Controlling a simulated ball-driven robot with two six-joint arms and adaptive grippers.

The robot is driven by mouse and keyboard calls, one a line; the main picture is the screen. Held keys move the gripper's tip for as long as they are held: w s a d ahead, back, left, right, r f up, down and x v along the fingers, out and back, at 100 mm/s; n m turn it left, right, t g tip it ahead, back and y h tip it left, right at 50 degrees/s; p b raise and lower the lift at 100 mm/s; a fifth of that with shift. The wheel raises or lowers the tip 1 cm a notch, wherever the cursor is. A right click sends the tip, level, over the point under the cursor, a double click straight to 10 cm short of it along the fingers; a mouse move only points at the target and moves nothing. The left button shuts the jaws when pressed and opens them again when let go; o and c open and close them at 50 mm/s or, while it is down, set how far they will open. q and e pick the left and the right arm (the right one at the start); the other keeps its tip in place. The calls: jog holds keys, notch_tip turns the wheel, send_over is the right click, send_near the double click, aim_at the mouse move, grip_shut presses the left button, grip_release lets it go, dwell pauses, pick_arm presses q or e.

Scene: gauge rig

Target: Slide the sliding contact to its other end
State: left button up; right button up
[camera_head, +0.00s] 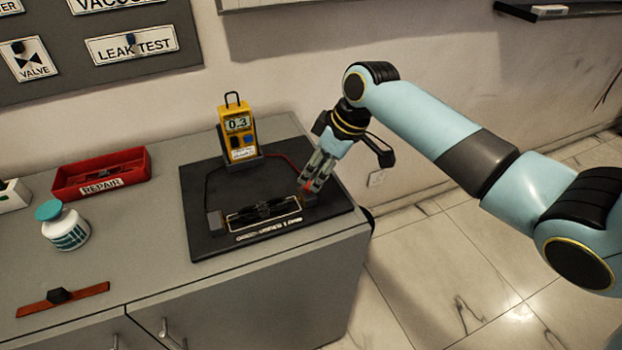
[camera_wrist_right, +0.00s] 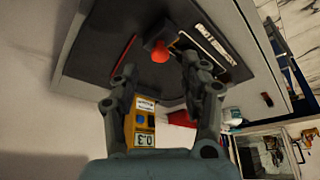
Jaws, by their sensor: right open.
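A small block with a red knob (camera_head: 308,187), which looks like the sliding contact, sits at the right end of the black board (camera_head: 190,180). In the right wrist view the round red knob (camera_wrist_right: 160,53) stands out from a dark block. My right gripper (camera_head: 312,180) is just above the knob and partly hides it. The right wrist view shows its fingers (camera_wrist_right: 157,65) open, with the knob appearing between or just beyond their tips; I cannot tell whether they touch it. A dark part lies in a white-outlined area on the board. My left gripper is not in view.
A yellow meter (camera_head: 238,127) reading 0.3 stands at the board's back, with wires to both ends. A grey block (camera_head: 214,221) is at the board's left end. A red REPAIR tray (camera_head: 70,186), a teal-capped jar (camera_head: 66,232) and a red strip (camera_head: 35,308) lie left.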

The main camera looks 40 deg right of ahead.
aim_at(309, 184)
jog(key=shift+x, duration=1.9)
grip_shut()
